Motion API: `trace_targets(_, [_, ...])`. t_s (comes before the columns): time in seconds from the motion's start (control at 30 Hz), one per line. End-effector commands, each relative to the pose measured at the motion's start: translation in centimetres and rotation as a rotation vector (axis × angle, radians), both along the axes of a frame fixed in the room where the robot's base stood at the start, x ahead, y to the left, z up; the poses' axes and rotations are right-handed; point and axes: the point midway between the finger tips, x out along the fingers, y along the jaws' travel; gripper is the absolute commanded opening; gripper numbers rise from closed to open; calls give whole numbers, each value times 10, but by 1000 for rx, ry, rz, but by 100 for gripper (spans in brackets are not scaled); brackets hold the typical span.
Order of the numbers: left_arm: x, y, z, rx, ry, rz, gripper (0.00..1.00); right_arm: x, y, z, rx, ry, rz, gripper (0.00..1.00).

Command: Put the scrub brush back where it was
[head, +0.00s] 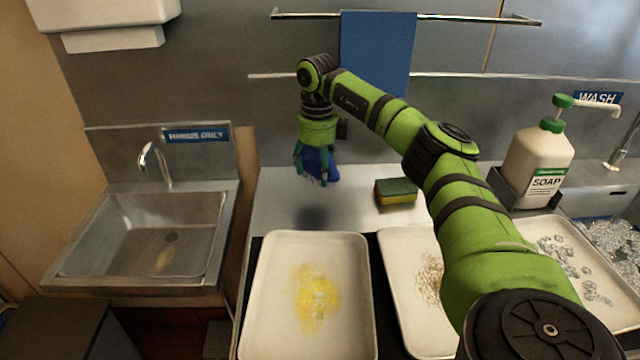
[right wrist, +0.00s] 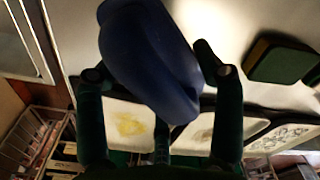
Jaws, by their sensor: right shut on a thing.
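The blue scrub brush (head: 322,164) is in my right gripper (head: 313,172), which is shut on it. They are above the back part of the steel counter (head: 275,205), left of the sponge, with a dark shadow on the counter in front of them. In the right wrist view the brush's smooth blue body (right wrist: 150,55) lies between the fingers of my right gripper (right wrist: 155,90). Its bristles cannot be made out. My left gripper is not in view.
A green and yellow sponge (head: 396,193) lies on the counter. In front are a tray with a yellow stain (head: 262,325), a tray with brown specks (head: 397,262) and a tray with clear blobs (head: 545,226). A soap bottle (head: 538,160) stands right; a sink (head: 95,245) is left.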

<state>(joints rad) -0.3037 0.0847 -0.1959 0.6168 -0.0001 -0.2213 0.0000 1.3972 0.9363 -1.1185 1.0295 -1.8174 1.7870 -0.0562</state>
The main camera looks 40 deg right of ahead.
Motion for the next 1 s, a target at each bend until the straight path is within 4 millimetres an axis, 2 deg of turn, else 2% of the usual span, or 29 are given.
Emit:
trace_targets(0.2, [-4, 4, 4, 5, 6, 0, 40, 0, -1, -19, 0, 0, -1, 38])
trace_targets(0.47, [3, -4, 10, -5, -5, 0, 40, -1, 0, -52, 1, 0, -1, 38])
trace_targets(0.8, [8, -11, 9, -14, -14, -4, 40, 0, 0, -56, 0, -2, -1, 38])
trace_targets(0.83, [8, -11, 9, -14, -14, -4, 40, 0, 0, -56, 0, -1, 0, 76])
trace_targets(0.87, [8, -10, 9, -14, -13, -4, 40, 0, 0, -56, 0, -2, 0, 88])
trace_targets(0.9, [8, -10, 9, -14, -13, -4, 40, 0, 0, -56, 0, -1, 0, 92])
trace_targets(1.0, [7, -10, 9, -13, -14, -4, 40, 0, 0, -56, 0, -1, 0, 92])
